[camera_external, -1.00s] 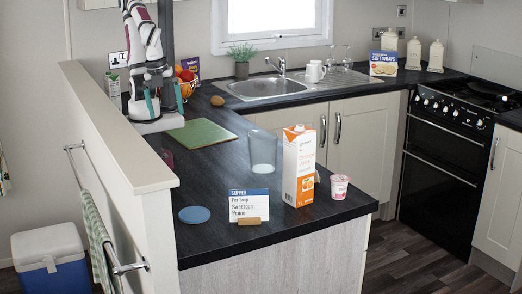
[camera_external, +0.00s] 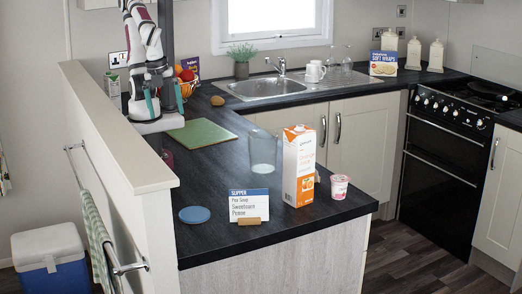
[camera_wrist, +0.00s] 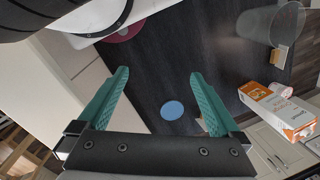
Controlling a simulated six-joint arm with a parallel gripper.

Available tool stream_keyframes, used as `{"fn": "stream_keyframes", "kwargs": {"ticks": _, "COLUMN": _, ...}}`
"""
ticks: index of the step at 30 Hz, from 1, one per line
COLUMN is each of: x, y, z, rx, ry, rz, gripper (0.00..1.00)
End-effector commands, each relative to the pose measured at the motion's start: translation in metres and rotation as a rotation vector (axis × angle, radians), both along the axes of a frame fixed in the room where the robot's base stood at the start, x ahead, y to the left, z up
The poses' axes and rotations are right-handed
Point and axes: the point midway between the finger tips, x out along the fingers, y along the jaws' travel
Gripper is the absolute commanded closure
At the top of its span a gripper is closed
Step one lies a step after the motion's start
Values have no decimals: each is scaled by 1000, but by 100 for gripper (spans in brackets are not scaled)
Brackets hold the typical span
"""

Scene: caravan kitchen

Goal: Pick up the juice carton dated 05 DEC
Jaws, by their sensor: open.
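A tall orange and white juice carton (camera_external: 299,165) stands upright near the front right of the dark worktop (camera_external: 215,245). It also shows in the wrist view at the right (camera_wrist: 270,103). No date can be read on it. A smaller green and white carton (camera_external: 112,90) stands at the back left, behind my arm; its print is too small to read. My gripper (camera_external: 166,103) is open and empty at the back left, well apart from the orange carton. Its teal fingers (camera_wrist: 160,76) are spread in the wrist view.
A clear tumbler (camera_external: 263,153) stands just left of the orange carton, and a yogurt pot (camera_external: 339,187) just right. A supper card (camera_external: 249,204) and a blue disc (camera_external: 194,215) are in front. A green board (camera_external: 201,133) and fruit basket (camera_external: 187,87) are near my arm.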

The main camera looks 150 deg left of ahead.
Motion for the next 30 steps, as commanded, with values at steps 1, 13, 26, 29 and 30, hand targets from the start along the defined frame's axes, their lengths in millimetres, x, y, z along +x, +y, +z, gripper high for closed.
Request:
{"fn": "stream_keyframes", "kwargs": {"ticks": 1, "x": 0, "y": 0, "z": 0, "rx": 0, "ry": 0, "rz": 0, "gripper": 0}}
{"fn": "stream_keyframes", "kwargs": {"ticks": 13, "x": 132, "y": 151, "z": -16, "rx": 200, "ry": -469, "rz": 305, "gripper": 0}}
{"fn": "stream_keyframes", "kwargs": {"ticks": 26, "x": 162, "y": 266, "z": -55, "rx": -263, "ry": -1169, "rz": 411, "gripper": 0}}
{"fn": "stream_keyframes", "kwargs": {"ticks": 29, "x": 157, "y": 266, "z": -53, "rx": -336, "ry": -1225, "rz": 435, "gripper": 0}}
{"fn": "stream_keyframes", "kwargs": {"ticks": 30, "x": 160, "y": 265, "z": -54, "rx": -349, "ry": -1233, "rz": 438, "gripper": 0}}
